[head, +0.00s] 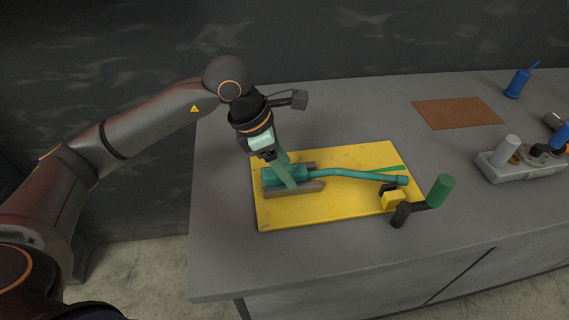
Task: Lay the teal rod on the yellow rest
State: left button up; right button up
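The teal rod (345,174) has a thick cylindrical left end and a thin, slightly bent shaft running right to a small knob. It lies along the yellow board (350,211), with its thick end at the grey cradle (300,189). A small yellow block (393,201) is by the knob end; whether the two touch is unclear. My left gripper (288,176) points down at the thick end, with a finger crossing in front of it. The finger hides part of the rod, and I cannot tell whether the grip is closed. My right gripper is out of view.
A black crank-shaped piece with a green cylinder (440,190) stands at the board's right front. A thin green strip (388,168) lies behind the rod. Farther right are a brown mat (457,113), a blue bottle (517,84) and a grey block (505,168) with parts.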

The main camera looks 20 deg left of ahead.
pick_arm(q)
jog(key=shift+o, duration=0.3)
jog(key=shift+f, duration=0.1)
jog(key=v, duration=1.2)
jog(key=shift+r, duration=0.4)
